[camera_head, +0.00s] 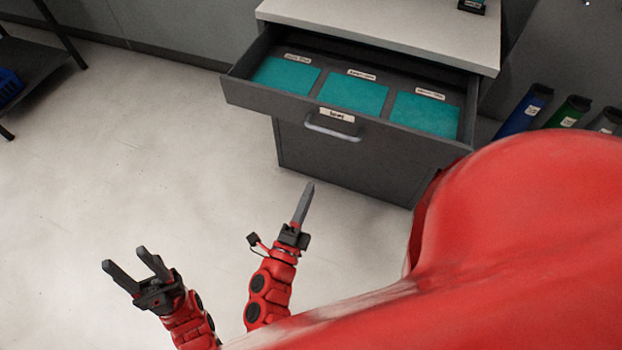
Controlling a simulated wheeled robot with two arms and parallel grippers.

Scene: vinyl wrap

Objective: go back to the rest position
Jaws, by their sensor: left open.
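My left gripper (136,263) is at the lower left, above the bare floor. Its two fingers are spread apart with nothing between them. My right gripper (305,205) is to the right of it, in front of the grey cabinet. It is seen edge-on, so its fingers overlap and the gap between them is hidden. No object shows in it. Both grippers are apart from the cabinet.
The grey cabinet (350,170) has its top drawer (244,93) open, with three teal labelled sections inside. A large glossy red curved surface (520,240) fills the lower right. Blue, green and grey rolls (524,110) stand at right. Floor (90,180) at left is clear.

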